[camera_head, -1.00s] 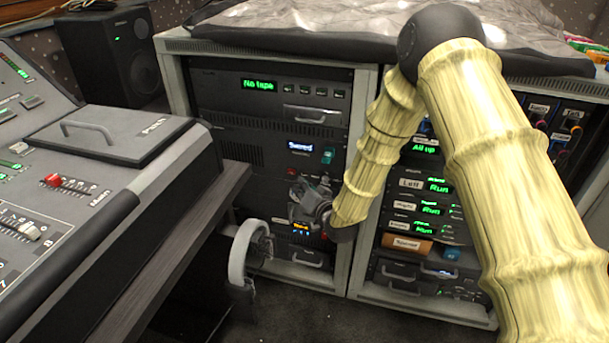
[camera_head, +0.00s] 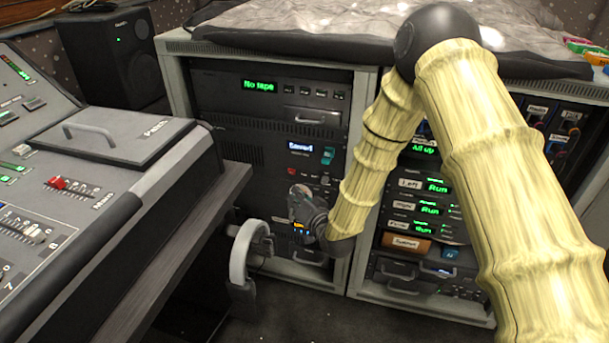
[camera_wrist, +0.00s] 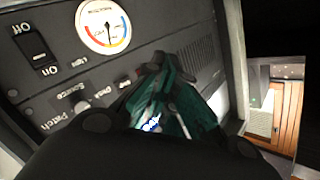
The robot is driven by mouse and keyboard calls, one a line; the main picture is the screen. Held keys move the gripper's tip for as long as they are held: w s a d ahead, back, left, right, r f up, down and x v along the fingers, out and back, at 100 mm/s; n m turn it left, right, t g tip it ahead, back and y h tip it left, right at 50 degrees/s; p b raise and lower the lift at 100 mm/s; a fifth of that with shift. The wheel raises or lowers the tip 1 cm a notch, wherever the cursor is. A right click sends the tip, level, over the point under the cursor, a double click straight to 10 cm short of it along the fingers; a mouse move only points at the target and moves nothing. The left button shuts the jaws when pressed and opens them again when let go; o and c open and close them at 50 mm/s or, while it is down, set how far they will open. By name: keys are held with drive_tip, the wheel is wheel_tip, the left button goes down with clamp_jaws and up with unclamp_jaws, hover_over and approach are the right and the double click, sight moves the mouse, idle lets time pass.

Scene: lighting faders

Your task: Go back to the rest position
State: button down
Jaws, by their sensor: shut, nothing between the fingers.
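My gripper (camera_head: 302,198) is in front of the left rack (camera_head: 345,65), beside its lower control panels. It is shut and empty. In the wrist view its dark and teal fingers (camera_wrist: 156,64) point toward a dark panel with a round gauge (camera_wrist: 103,25), an off/on switch (camera_wrist: 35,49) and a knob labelled Source (camera_wrist: 81,105). I cannot tell whether the fingertips touch the panel. My arm comes in from the right and covers part of the right rack (camera_head: 425,303).
A mixing desk (camera_head: 120,190) with faders and a red-capped fader (camera_head: 57,183) stands at the left. A black speaker (camera_head: 112,55) stands behind. A crumpled grey cover (camera_head: 300,25) lies over the racks.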

idle(0.3)
drive_tip(key=s+d+f+g+h, duration=0.25)
drive_tip(key=s+d+f, duration=0.35)
drive_tip(key=s+f, duration=0.35)
drive_tip(key=s+d+f+g+h, duration=0.2)
drive_tip(key=s+d+f+g, duration=0.25)
drive_tip(key=s+f, duration=0.5)
drive_tip(key=s+d+f+n+g+h, duration=0.15)
drive_tip(key=s+d, duration=0.25)
drive_tip(key=s, duration=0.6)
drive_tip(key=s+d+f+g, duration=0.3)
drive_tip(key=s+d, duration=0.1)
drive_tip(key=s, duration=0.6)
drive_tip(key=s+d+f+g+h, duration=0.1)
drive_tip(key=s+d+f+g, duration=0.3)
drive_tip(key=s, duration=0.6)
wheel_tip(320, 180, up, 27)
drive_tip(key=p, duration=2.5)
drive_tip(key=shift+s+d+f+t+p, duration=0.15)
drive_tip(key=shift+s+d+t+p, duration=0.15)
drive_tip(key=shift+d+t, duration=0.15)
